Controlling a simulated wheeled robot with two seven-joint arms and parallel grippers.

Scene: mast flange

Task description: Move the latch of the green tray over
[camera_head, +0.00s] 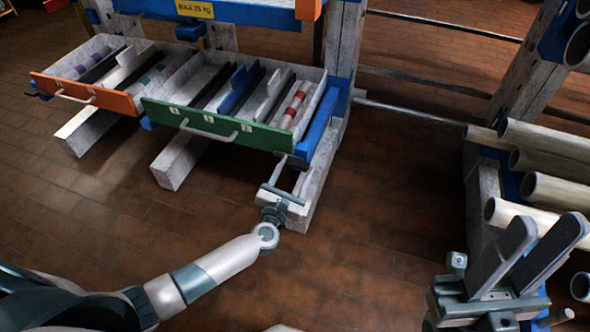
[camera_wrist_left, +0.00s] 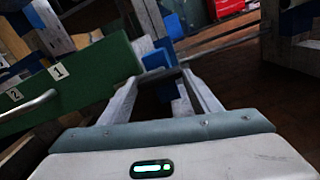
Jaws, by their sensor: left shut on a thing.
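The green tray (camera_head: 215,126) is pulled partly out of the rack, with a light handle and numbered white labels on its front. My left gripper (camera_head: 293,168) is at the tray's right front corner. In the left wrist view its two fingers reach forward beside the green front (camera_wrist_left: 75,85). Their tips close on a small dark piece, which I take for the latch (camera_wrist_left: 160,75); most of it is hidden by the fingers. My right gripper (camera_head: 528,250) is open and empty at the lower right, away from the tray.
An orange-fronted tray (camera_head: 85,93) stands pulled out left of the green one. A blue rail and a grey rack post (camera_head: 345,45) are close to the left gripper's right. Several pale pipes (camera_head: 545,190) lie in a rack at the right. The brown tiled floor between is clear.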

